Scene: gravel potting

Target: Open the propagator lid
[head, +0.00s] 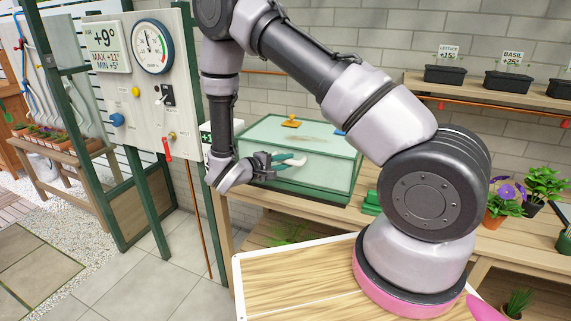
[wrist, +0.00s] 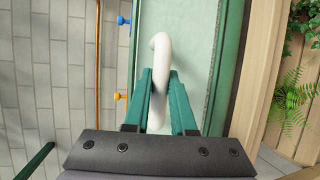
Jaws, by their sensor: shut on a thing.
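The propagator (head: 330,182) is a glassy, green-framed box on the wooden bench, in the middle of the head view. Its lid (head: 270,130) looks down on the box, with an orange knob (head: 291,123) and a blue knob (head: 340,132) on top. My gripper (head: 284,161) is at the box's front side, shut on a white handle (head: 299,160). In the wrist view, the teal fingers of my gripper (wrist: 161,95) stand on either side of the curved white handle (wrist: 161,50).
A panel with a dial (head: 152,46) and switches stands left of the box. Green blocks (head: 371,203) lie right of it, near my arm. Potted flowers (head: 503,199) stand farther right on the bench. A shelf (head: 480,92) with seed pots hangs behind. The tiled floor (head: 160,270) at left is clear.

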